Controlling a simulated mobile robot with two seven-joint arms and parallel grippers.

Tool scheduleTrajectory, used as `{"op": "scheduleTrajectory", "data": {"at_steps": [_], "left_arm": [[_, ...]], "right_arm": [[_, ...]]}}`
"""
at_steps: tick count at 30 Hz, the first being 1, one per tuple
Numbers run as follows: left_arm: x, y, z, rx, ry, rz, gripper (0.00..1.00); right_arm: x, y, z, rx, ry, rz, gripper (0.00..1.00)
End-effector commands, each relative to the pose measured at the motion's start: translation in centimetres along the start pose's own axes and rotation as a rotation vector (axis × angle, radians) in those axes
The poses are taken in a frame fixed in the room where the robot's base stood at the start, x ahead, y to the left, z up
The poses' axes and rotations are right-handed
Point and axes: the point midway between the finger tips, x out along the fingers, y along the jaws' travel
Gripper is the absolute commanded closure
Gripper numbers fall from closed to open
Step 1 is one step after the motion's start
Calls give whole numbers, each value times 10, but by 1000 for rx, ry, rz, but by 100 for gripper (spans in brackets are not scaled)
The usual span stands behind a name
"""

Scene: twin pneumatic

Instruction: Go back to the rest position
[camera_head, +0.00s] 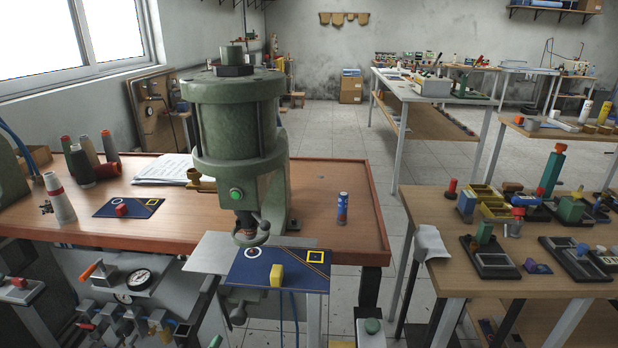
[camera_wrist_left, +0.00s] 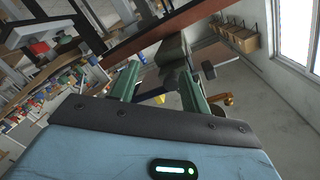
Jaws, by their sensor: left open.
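My left gripper (camera_wrist_left: 157,82) shows in the left wrist view, its two green fingers apart with no object held between them. Neither gripper shows in the head view, and my right gripper is in no view. In the head view a green pneumatic press (camera_head: 238,120) stands upright on the red-edged wooden table (camera_head: 345,215). In front of it a yellow block (camera_head: 276,274) sits on a dark blue plate (camera_head: 250,270) with a white ring and a yellow square.
A red block (camera_head: 122,210) sits on another blue plate (camera_head: 105,207) at the left, near several thread spools (camera_head: 80,165). A blue can (camera_head: 342,208) stands right of the press. A crowded wooden bench (camera_head: 420,200) stands at the right. Floor (camera_head: 330,135) shows clear behind the table.

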Motion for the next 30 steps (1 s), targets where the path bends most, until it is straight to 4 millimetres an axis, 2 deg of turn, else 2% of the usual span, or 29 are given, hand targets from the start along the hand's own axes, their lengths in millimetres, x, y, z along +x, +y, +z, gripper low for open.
{"op": "scheduleTrajectory", "data": {"at_steps": [1,5,8,12,18,21,24,30], "left_arm": [[-7,10,12,-36,-41,40,53],[-33,42,53,-152,-152,149,53],[-61,66,84,-251,-240,217,53],[-111,94,123,-397,-367,283,53],[-187,121,167,-587,-528,313,53],[-215,128,181,-648,-582,311,53],[-232,132,189,-684,-613,306,53],[-240,135,193,-700,-630,306,53]], "right_arm": [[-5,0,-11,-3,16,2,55],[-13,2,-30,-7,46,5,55],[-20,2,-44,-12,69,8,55],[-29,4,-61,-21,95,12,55],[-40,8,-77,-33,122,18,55],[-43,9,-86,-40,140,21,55],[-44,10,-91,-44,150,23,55],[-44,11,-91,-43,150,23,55]]}}
